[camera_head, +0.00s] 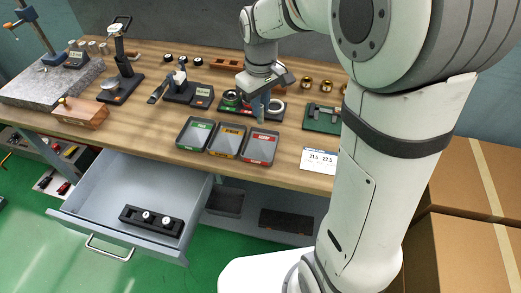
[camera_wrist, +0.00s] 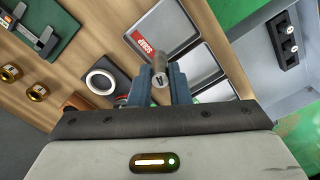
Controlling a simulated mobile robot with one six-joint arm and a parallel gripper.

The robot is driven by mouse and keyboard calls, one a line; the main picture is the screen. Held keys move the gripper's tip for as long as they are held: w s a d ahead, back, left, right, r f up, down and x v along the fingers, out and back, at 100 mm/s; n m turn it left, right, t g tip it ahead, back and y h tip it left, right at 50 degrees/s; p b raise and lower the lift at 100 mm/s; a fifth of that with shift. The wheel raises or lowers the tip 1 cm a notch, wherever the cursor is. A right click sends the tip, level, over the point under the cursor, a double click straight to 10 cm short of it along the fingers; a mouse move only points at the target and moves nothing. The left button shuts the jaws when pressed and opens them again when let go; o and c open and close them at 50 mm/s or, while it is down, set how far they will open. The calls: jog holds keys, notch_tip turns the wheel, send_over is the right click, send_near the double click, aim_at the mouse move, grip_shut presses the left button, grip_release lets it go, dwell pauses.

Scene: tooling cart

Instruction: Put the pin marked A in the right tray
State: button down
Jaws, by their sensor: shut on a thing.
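My gripper (camera_head: 262,104) is shut on the pin marked A (camera_wrist: 159,80), a grey metal cylinder with its lettered end facing the wrist camera. The blue fingers (camera_wrist: 157,88) hold it on both sides. In the head view they are above the bench, behind the trays; the pin is hard to make out there. Three grey trays stand in a row: the left tray (camera_head: 194,133) with a green label, the middle tray (camera_head: 226,140) with a yellow label, and the right tray (camera_head: 260,147) with a red label. The red-labelled tray (camera_wrist: 166,25) reads SCRAP in the wrist view.
A black gauge stand with rings (camera_head: 232,100) is beside and behind my gripper. A green plate with a measuring tool (camera_head: 322,118) and a card (camera_head: 318,160) lie to the right. The open drawer (camera_head: 110,190) holds a black rack (camera_head: 150,220) with two white-topped pieces.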

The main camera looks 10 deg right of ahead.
jog(key=shift+s+f, duration=0.25)
jog(key=shift+f, duration=0.15)
notch_tip(320, 180, down, 9)
jog(key=shift+f+p, duration=0.15)
jog(key=shift+p, duration=0.15)
jog(key=shift+f, duration=0.1)
jog(key=shift+f, duration=0.15)
jog(key=c, duration=1.4)
grip_release()
jog(key=shift+o, duration=0.2)
